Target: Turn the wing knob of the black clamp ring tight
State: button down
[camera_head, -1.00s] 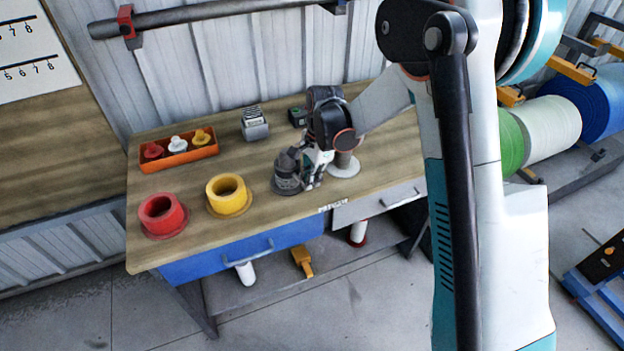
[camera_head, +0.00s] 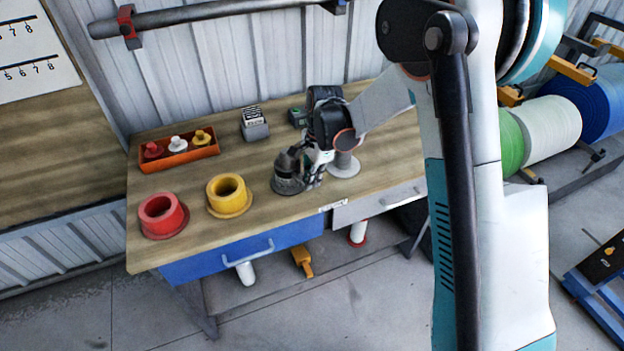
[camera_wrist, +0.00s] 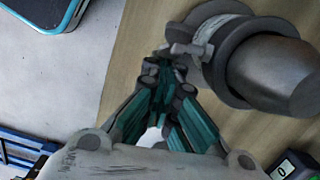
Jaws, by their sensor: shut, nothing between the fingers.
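The black clamp ring (camera_head: 288,185) stands on the workbench, left of my gripper (camera_head: 312,176) in the head view. In the wrist view the dark ring (camera_wrist: 224,62) sits around a grey rounded body (camera_wrist: 275,72). Its pale wing knob (camera_wrist: 190,48) sticks out from the ring's side. My gripper (camera_wrist: 164,64) is shut with nothing between its fingers. The fingertips are right beside the knob, on its left and lower side in the wrist view; I cannot tell whether they touch it.
A yellow ring (camera_head: 229,195) and a red ring (camera_head: 162,215) stand to the left. An orange tray (camera_head: 180,158) with small knobs lies behind them. A grey flanged spool (camera_head: 344,167) is close on the right. The bench (camera_head: 255,215) is bare in front of the yellow ring.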

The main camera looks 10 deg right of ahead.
jog(key=shift+r+p, duration=0.45)
jog(key=shift+r, duration=0.4)
